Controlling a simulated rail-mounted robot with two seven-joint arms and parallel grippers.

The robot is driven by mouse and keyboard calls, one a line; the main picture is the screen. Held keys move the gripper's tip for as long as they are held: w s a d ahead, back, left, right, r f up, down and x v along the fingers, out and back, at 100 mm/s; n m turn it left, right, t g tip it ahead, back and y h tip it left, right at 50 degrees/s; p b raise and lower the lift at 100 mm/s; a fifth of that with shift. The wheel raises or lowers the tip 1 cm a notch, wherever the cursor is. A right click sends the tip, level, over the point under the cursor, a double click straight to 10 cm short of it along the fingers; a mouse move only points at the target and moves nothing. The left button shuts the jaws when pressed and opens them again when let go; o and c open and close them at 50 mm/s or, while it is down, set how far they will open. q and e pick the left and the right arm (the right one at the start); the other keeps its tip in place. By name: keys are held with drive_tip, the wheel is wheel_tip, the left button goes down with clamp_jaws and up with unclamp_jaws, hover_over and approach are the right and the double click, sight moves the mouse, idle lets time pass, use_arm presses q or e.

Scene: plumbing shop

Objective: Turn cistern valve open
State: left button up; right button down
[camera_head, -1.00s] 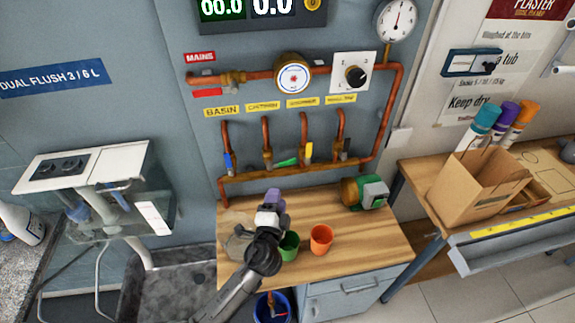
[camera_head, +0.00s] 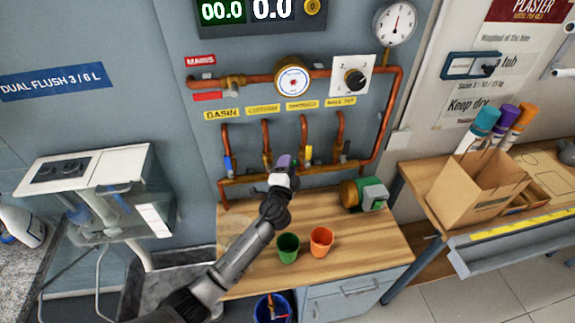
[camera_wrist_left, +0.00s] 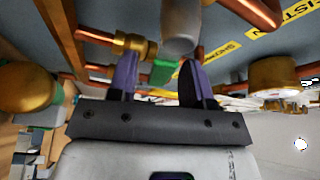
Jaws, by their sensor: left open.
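The cistern pipe (camera_head: 266,137) is the second from the left on the wall manifold, under the yellow cistern label (camera_head: 263,109). Its green lever (camera_wrist_left: 161,72) shows in the left wrist view, between or just beyond the purple fingers; I cannot tell whether they touch it. A brass valve body (camera_wrist_left: 132,45) is beside it. My left gripper (camera_head: 284,162), also in the wrist view (camera_wrist_left: 160,68), is open at the valve row and hides most of the green lever in the head view. My right gripper is not in view.
Neighbouring levers are blue (camera_head: 229,164) at left and yellow (camera_head: 309,153) at right. A pump (camera_head: 367,194), a green cup (camera_head: 288,246) and an orange cup (camera_head: 321,240) stand on the wooden bench (camera_head: 370,240). A gauge (camera_head: 293,80) is above.

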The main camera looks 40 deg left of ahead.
use_arm(q)
drive_tip(key=shift+w+a, duration=0.2)
drive_tip(key=shift+w, duration=0.15)
drive_tip(key=shift+c, duration=0.4)
clamp_jaws()
